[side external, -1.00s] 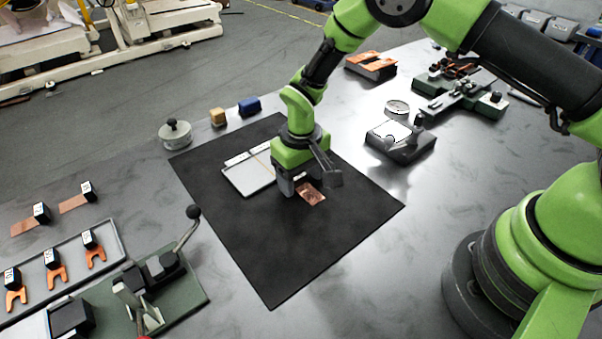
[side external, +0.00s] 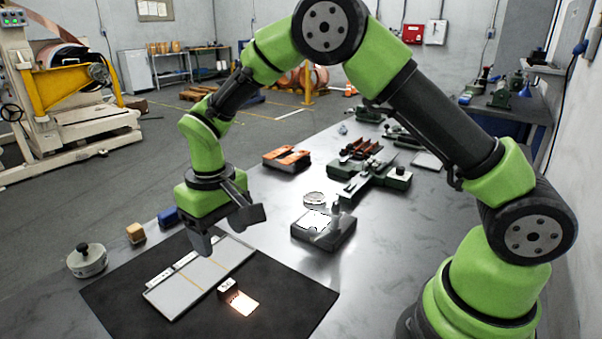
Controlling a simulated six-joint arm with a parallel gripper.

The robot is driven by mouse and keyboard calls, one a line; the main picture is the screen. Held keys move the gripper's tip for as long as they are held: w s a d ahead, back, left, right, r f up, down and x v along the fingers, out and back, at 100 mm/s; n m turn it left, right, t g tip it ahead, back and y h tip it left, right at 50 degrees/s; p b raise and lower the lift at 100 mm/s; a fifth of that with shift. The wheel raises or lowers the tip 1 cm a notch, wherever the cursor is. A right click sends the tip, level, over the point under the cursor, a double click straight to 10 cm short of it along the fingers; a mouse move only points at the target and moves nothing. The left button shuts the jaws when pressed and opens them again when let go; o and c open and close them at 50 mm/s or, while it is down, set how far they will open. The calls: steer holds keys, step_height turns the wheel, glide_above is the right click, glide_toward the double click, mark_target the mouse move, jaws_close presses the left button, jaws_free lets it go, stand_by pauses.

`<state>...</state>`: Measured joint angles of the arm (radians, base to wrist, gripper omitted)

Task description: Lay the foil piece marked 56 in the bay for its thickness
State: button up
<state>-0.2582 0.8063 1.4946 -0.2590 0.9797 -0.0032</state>
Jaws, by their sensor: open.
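A copper foil piece (side external: 244,302) lies on the black mat, shining brightly. A dark block (side external: 229,286) with a white label sits at its upper left end; the label is too small to read. The foil is just outside the near right edge of a pale tray (side external: 190,290). A thin tan strip splits the tray into two bays, which look empty. White labels (side external: 172,270) stand along its far left edge; I cannot read them. My gripper (side external: 204,244) is open and empty, raised above the tray's far end, up and left of the foil.
A round lidded weight (side external: 87,261), a tan block (side external: 136,233) and a blue block (side external: 169,217) stand left of the mat (side external: 120,305). A grey device (side external: 322,230) with a white top, a dial gauge (side external: 315,199) and a green fixture (side external: 370,180) stand to the right.

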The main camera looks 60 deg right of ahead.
steer(key=s+d+r+m+t, duration=0.1)
steer(key=s+d+r+t, duration=0.15)
steer(key=r, duration=0.75)
steer(key=s+d+r+m+t+y, duration=0.1)
steer(key=s+r, duration=0.3)
steer(key=s, duration=0.5)
steer(key=s+d+r+m+t+y, duration=0.1)
steer(key=s+d+r+m+t, duration=0.1)
steer(key=s, duration=0.8)
step_height(320, 180, up, 2)
steer(key=shift+d+r+t, duration=0.15)
steer(key=shift+d+t, duration=0.5)
steer(key=shift+t, duration=0.2)
steer(key=c, duration=0.6)
steer(key=shift+w, duration=0.1)
